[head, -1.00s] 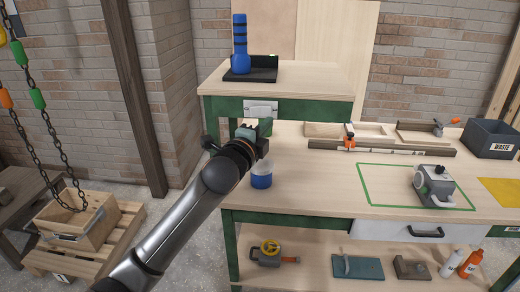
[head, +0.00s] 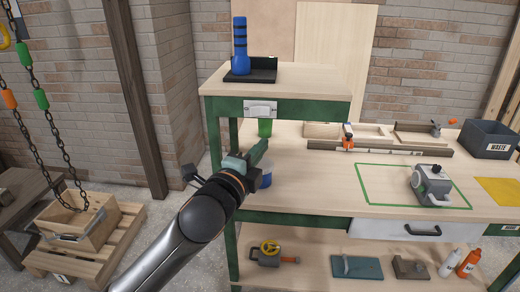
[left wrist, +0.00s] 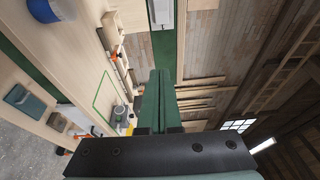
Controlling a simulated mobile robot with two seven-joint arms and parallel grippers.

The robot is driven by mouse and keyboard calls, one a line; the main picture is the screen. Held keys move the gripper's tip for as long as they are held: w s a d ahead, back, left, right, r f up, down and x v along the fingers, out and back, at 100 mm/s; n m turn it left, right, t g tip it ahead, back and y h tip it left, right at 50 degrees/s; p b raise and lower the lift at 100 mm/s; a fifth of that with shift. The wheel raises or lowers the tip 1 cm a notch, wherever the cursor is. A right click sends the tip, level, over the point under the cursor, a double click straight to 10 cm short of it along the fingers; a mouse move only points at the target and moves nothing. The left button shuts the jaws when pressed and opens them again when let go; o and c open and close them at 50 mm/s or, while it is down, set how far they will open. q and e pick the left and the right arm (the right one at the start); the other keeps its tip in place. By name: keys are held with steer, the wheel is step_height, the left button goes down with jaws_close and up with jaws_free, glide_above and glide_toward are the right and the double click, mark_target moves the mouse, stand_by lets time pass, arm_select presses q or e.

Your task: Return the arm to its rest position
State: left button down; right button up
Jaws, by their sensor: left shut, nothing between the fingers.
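My left arm comes in from the lower left in the head view. Its gripper (head: 258,154) is above the left end of the workbench, in front of the raised shelf. The green fingers also show in the left wrist view (left wrist: 160,100), shut together with nothing between them. A blue container (head: 265,178) stands on the bench just behind the gripper and is partly hidden by it. My right gripper is not in view.
The raised shelf (head: 325,82) holds a blue bottle (head: 240,45) on a black stand. A grey device (head: 428,185) is inside the green outline on the bench. Chains and a wooden crate (head: 85,225) are at left.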

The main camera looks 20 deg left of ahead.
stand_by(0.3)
arm_select(q)
steer(key=s+d+f+n+g+h+p, duration=0.1)
steer(key=s+f+n+g, duration=0.2)
steer(key=f, duration=0.8)
steer(key=s+f+n+g, duration=0.1)
steer(key=s+f+n, duration=0.25)
steer(key=f, duration=0.65)
steer(key=s+f+n+g+p, duration=0.1)
steer(key=s+f+n+g, duration=0.3)
steer(key=s+f+n, duration=0.6)
steer(key=s+f, duration=0.9)
steer(key=s, duration=0.1)
steer(key=shift+f+g+p, duration=0.25)
steer(key=shift+g+p, duration=0.05)
steer(key=shift+p, duration=0.05)
steer(key=shift+s+n, duration=0.1)
steer(key=shift+n, duration=0.15)
